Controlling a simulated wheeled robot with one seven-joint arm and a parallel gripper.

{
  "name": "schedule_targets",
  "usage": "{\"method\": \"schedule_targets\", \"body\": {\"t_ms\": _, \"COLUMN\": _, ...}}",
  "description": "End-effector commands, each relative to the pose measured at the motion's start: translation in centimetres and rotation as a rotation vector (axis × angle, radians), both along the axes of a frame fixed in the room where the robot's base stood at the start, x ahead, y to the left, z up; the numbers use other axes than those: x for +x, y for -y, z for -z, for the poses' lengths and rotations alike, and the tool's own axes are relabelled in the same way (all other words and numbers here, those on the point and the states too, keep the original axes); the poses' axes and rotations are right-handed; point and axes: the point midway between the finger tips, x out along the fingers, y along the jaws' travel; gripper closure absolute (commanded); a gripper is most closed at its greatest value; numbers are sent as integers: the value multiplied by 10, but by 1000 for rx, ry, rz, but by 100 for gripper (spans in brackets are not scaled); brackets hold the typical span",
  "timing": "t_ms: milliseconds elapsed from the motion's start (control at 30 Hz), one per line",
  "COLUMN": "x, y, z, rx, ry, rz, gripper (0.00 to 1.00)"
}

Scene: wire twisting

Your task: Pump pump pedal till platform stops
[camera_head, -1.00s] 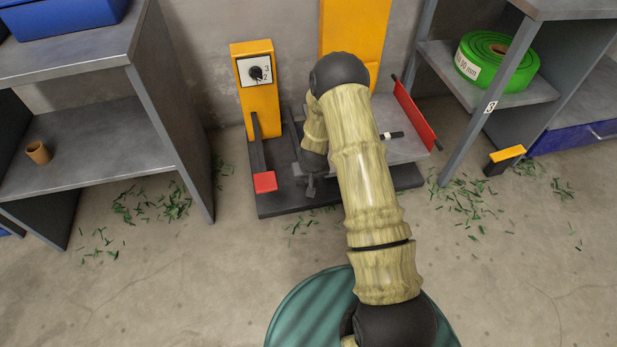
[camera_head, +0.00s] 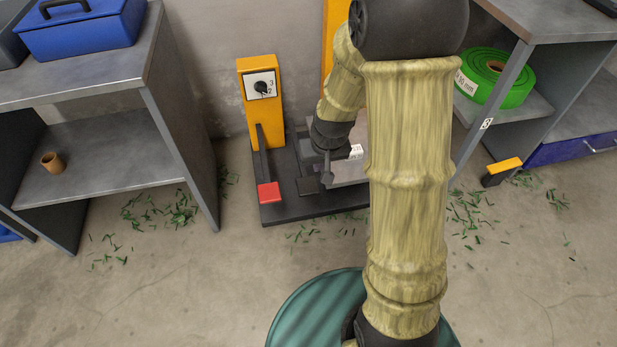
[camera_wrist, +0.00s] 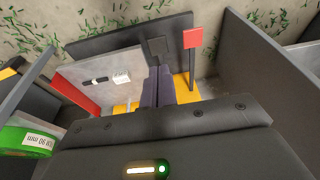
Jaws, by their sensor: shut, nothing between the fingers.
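The lifting device stands by the wall on a dark base (camera_head: 285,210). Its yellow post (camera_head: 258,125) carries a dial marked with numbers, and a lever with a red pedal (camera_head: 268,192) at its end. A dark pedal (camera_head: 308,186) sits to the right of the red one; it also shows in the wrist view (camera_wrist: 155,48). The frames do not show which pedal is the pump. The grey platform (camera_head: 348,174) is partly hidden by my arm. My gripper (camera_head: 326,176) is shut and empty, close by the dark pedal. Contact cannot be told. Its fingers (camera_wrist: 157,85) are together.
Grey shelves with a blue toolbox (camera_head: 85,28) and a small brown cup (camera_head: 53,162) stand left. A green roll (camera_head: 497,78) lies on the right shelf, near a yellow-topped stand (camera_head: 503,166). Green scraps litter the floor.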

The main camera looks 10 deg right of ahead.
Motion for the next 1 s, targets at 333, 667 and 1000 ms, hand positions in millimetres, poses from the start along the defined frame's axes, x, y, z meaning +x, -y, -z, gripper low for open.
{"method": "schedule_targets", "body": {"t_ms": 333, "x": -103, "y": 10, "z": -96, "rx": -31, "ry": -25, "rz": 21, "gripper": 100}}
{"method": "schedule_targets", "body": {"t_ms": 667, "x": -123, "y": 12, "z": -103, "rx": -40, "ry": -36, "rz": 29, "gripper": 100}}
{"method": "schedule_targets", "body": {"t_ms": 1000, "x": -122, "y": 12, "z": -103, "rx": -39, "ry": -35, "rz": 29, "gripper": 100}}
